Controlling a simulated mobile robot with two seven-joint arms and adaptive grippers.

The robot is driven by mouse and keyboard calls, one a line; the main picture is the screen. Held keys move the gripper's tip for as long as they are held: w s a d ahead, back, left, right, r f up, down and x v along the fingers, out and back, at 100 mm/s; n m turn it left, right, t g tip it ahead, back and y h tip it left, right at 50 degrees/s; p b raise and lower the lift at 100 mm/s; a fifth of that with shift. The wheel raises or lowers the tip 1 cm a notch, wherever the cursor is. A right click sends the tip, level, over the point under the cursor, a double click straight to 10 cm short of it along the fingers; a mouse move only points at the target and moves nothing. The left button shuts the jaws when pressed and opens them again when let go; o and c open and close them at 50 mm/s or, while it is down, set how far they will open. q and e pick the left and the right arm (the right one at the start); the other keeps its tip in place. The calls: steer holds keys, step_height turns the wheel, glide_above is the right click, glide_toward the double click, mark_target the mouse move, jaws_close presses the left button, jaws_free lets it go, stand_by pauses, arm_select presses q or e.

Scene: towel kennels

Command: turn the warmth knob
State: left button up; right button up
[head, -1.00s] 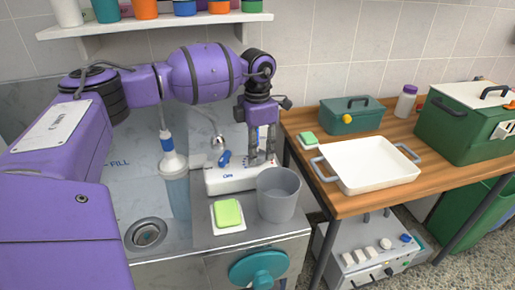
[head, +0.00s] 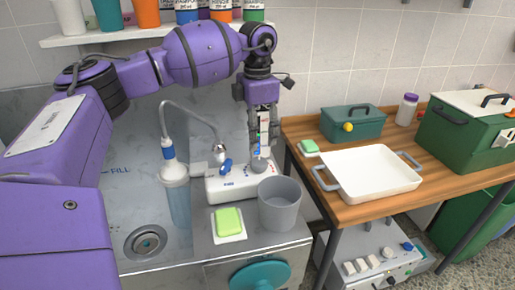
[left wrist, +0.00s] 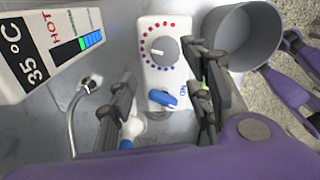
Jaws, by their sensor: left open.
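The warmth knob (left wrist: 165,50) is a round grey dial with a white pointer line, ringed by red and blue dots on a white control panel (left wrist: 148,28). In the head view the knob (head: 259,165) shows at the right end of the panel (head: 222,186). My left gripper (head: 262,149) is just above the knob, pointing down. In the left wrist view its open fingers (left wrist: 163,68) stand on either side of the panel, with the knob between and beyond them. Contact with the knob cannot be told. A blue lever (left wrist: 165,98) sits beside the knob.
A grey bucket (head: 280,205) stands close in front of the panel. A curved tap (head: 190,106) rises to its left. A green sponge (head: 229,221) lies in front. A display reading 35 °C HOT (left wrist: 50,48) shows in the left wrist view. A white tray (head: 372,170) sits on the wooden table.

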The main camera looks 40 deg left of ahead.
arm_select(q)
steer(key=shift+r, duration=2.1)
steer(key=shift+f, duration=0.1)
